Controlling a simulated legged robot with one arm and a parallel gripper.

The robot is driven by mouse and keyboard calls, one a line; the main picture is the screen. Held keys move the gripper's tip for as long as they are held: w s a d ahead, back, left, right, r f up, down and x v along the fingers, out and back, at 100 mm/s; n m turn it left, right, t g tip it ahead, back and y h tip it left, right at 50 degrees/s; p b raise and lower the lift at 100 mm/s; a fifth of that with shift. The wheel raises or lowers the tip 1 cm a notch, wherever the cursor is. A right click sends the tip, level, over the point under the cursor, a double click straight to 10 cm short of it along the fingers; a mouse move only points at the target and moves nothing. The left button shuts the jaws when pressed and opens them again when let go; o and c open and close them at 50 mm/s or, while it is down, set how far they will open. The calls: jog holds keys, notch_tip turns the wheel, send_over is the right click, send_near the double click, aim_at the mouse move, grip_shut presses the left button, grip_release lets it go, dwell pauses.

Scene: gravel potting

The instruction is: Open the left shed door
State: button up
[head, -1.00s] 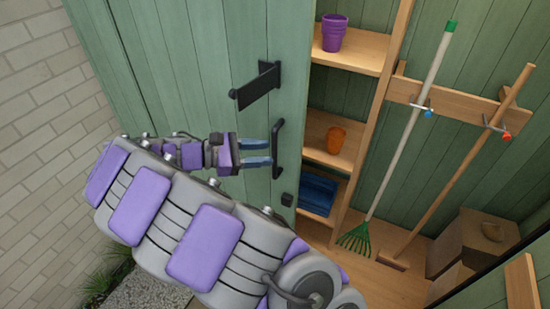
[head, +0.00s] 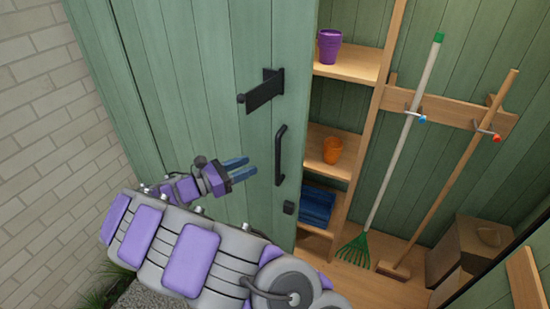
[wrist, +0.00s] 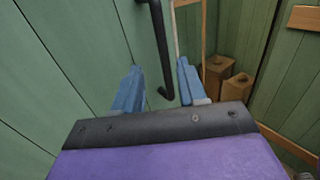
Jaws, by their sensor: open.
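The left shed door (head: 215,75) is a green plank panel, with the shed interior showing past its right edge. A dark vertical bar handle (head: 281,155) is on the door near that edge; it also shows in the wrist view (wrist: 162,50). My gripper (head: 243,168) is open and empty, left of the handle in the head view and apart from it. In the wrist view my two blue fingers (wrist: 158,88) point toward the handle, whose lower end appears between them. The exact depth gap is unclear.
A black latch bracket (head: 262,92) sticks out above the handle. Inside are a shelf unit (head: 350,65) with a purple pot (head: 328,46) and an orange pot (head: 332,150), a rake (head: 400,150), a broom (head: 450,175) and boxes (head: 465,250). A brick wall (head: 50,150) stands at left.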

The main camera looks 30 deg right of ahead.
aim_at(277, 155)
jog(key=d+b, duration=0.2)
jog(key=d, duration=0.9)
jog(key=shift+w, duration=0.35)
jog(key=shift+a, duration=0.2)
jog(key=shift+c, duration=0.3)
jog(key=shift+d, duration=0.25)
jog(key=shift+c, duration=1.4)
grip_shut()
